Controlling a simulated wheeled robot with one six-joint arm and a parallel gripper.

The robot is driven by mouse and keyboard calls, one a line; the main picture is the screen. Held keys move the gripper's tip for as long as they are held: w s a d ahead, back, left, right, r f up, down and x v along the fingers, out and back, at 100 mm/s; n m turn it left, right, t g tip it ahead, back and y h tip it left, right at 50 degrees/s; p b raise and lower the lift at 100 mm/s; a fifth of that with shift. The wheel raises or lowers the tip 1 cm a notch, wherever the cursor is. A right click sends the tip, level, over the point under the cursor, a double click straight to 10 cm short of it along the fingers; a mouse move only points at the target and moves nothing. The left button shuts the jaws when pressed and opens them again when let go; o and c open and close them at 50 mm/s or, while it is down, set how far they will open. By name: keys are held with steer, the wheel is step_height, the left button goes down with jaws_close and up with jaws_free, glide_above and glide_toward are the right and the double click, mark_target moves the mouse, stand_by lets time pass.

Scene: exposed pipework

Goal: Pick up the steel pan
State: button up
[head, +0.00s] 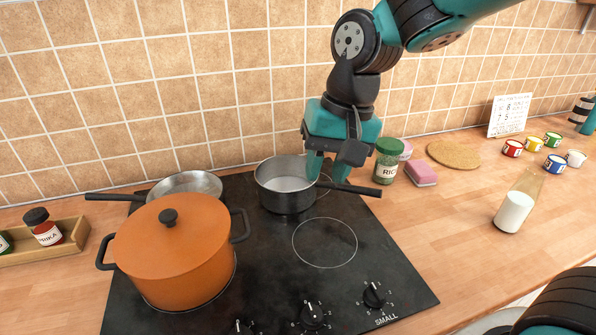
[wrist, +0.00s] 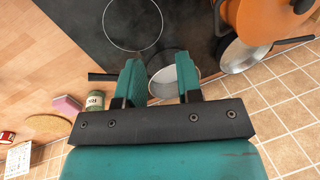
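A steel saucepan (head: 287,196) with a black handle (head: 355,188) pointing right stands on the back of the black hob. A shallower steel frying pan (head: 186,186) stands at the back left, partly hidden by the orange pot. My gripper (head: 327,170) is open and points down at the saucepan's right rim and the root of its handle. In the wrist view, the fingers are spread with nothing gripped, and the saucepan (wrist: 176,82) shows between and beyond them. Its handle (wrist: 103,77) runs out left behind one finger. I cannot tell whether the fingers touch it.
An orange lidded pot (head: 175,258) stands front left on the hob. A green-lidded jar (head: 387,160) and pink sponge (head: 421,173) stand close right of the handle. A cork mat (head: 453,154), small cans and a bottle (head: 515,210) lie farther right. The front right ring is clear.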

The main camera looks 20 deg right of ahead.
steer(key=w+d+r+m+h+p, duration=0.1)
steer(key=w+d+m+p, duration=0.15)
steer(key=w+m, duration=0.5)
steer(key=m+h+p, duration=0.1)
steer(key=m+p, duration=0.1)
steer(key=m, duration=0.1)
glide_toward(309, 187)
steer(key=f+p, duration=0.2)
steer(key=f, duration=0.1)
steer(key=f+p, duration=0.1)
steer(key=f, duration=0.1)
steer(key=shift+w+a+f, duration=0.1)
steer(key=shift+w+a, duration=0.1)
steer(key=shift+w, duration=0.05)
steer(key=shift+w+d+f+p, duration=0.1)
steer(key=shift+f+p, duration=0.6)
steer(key=shift+f, duration=0.8)
steer(key=shift+w+d+f+p, duration=0.1)
steer(key=shift+f+p, duration=0.55)
steer(key=shift+f, duration=0.85)
steer(key=shift+c, duration=0.2)
jaws_close()
